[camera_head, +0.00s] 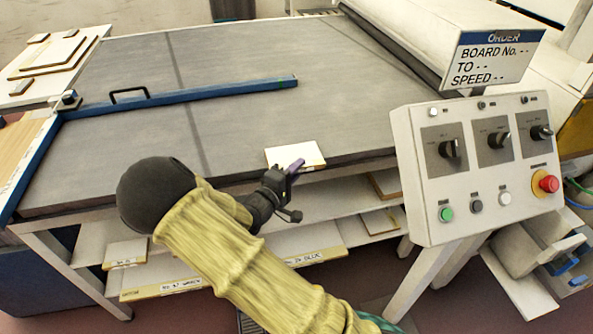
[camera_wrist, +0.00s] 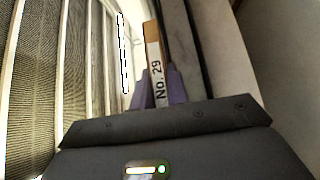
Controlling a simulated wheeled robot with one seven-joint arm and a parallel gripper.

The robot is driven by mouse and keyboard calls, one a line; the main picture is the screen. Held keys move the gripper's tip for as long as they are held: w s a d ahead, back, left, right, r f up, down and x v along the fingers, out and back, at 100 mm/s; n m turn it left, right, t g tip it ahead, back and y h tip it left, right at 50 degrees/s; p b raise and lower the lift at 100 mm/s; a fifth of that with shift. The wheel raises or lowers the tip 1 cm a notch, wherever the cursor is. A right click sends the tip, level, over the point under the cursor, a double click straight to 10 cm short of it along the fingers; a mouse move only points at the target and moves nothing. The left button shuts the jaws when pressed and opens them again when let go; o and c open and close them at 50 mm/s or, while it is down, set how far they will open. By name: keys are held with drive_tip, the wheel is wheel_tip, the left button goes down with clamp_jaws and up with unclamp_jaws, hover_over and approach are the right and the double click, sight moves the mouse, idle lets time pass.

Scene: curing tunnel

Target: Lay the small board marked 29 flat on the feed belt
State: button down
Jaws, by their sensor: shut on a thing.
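The small board (camera_head: 294,154) is pale on top and lies level or nearly so at the front edge of the grey feed belt (camera_head: 240,110). I cannot tell whether it touches the belt. In the wrist view the edge of the board (camera_wrist: 156,75) carries the label "No. 29". My gripper (camera_head: 292,170) is shut on the board's front edge, with its purple fingers (camera_wrist: 158,88) on either side of it. The far side of the board is hidden in the wrist view.
A blue guide bar (camera_head: 190,97) with a black handle crosses the belt. A control panel (camera_head: 480,165) with knobs and a red stop button stands at the right, under an order sign (camera_head: 492,58). Shelves below hold other boards (camera_head: 125,252). More boards (camera_head: 50,55) lie at the far left.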

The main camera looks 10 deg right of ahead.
drive_tip(key=shift+f, duration=0.1)
drive_tip(key=c, duration=1.4)
unclamp_jaws()
drive_tip(key=shift+o, duration=0.2)
drive_tip(key=v, duration=1.2)
drive_tip(key=shift+a, duration=0.1)
